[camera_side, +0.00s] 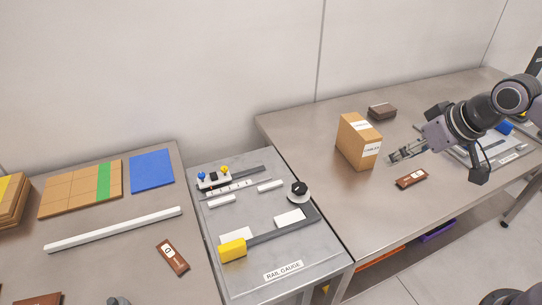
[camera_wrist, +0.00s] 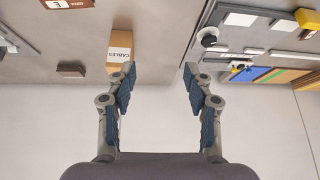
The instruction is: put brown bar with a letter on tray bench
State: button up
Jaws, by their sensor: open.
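A brown bar with a white letter label (camera_side: 411,179) lies flat on the right bench (camera_side: 310,135), below and in front of my gripper. The wrist view shows it at the top left edge (camera_wrist: 68,4), partly cut off, its letter looking like an E. A similar brown bar with a white label (camera_side: 172,256) lies on the left bench (camera_side: 120,265). My gripper (camera_side: 393,157) is open and empty above the right bench, near the cardboard box. Its two fingers stand apart in the wrist view (camera_wrist: 158,72). Which bench is the tray bench is not marked.
A cardboard box marked CABLES (camera_side: 357,142) stands just left of my gripper. A dark brown block (camera_side: 382,110) lies behind it. A rail gauge table (camera_side: 262,225) stands between the benches. A long white bar (camera_side: 112,230) and a blue sheet (camera_side: 152,171) lie on the left bench.

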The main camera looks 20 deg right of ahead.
jog(key=s+d+f, duration=0.3)
jog(key=s+f, duration=0.1)
jog(key=shift+s+d+m+t+h, duration=0.25)
jog(key=shift+d+m+t+h, duration=0.05)
jog(key=shift+d+t, duration=0.1)
dwell(0.9)
